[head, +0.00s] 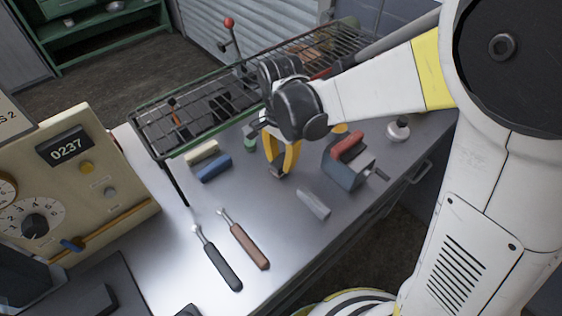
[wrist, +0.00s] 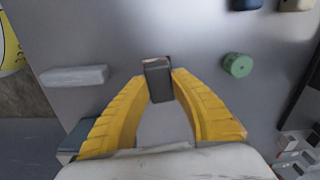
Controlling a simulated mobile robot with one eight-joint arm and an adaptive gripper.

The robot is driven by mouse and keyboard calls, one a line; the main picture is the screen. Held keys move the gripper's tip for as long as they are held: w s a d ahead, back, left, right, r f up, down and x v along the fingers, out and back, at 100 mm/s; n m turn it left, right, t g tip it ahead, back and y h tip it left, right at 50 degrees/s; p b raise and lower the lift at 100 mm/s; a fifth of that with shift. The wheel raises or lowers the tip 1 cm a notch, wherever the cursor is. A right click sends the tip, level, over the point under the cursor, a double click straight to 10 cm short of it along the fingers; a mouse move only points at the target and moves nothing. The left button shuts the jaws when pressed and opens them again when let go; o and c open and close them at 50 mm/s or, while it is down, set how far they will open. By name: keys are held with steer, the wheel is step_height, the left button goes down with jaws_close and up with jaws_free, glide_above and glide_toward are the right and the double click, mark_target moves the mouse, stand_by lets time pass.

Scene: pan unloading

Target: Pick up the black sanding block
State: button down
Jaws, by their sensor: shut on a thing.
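The black sanding block (wrist: 158,82) shows in the wrist view as a small dark block between the yellow fingertips. My gripper (wrist: 158,84) is shut on it, with one finger against each side. In the head view my gripper (head: 279,174) points down over the middle of the metal table, and the block is mostly hidden by the fingers there. I cannot tell whether the block is clear of the tabletop.
A pale grey bar (head: 313,204), cream block (head: 202,152), blue block (head: 214,168), red-topped grey vise-like tool (head: 347,165) and two handled tools (head: 222,267) lie around. A wire basket (head: 190,125) stands behind.

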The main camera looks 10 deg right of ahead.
mark_target(282, 160)
step_height(282, 160, up, 17)
steer(key=p, duration=0.5)
steer(key=shift+f, duration=0.2)
steer(key=c, duration=1.7)
jaws_free()
jaws_close()
steer(key=shift+d+p, duration=0.1)
steer(key=shift+p, duration=0.25)
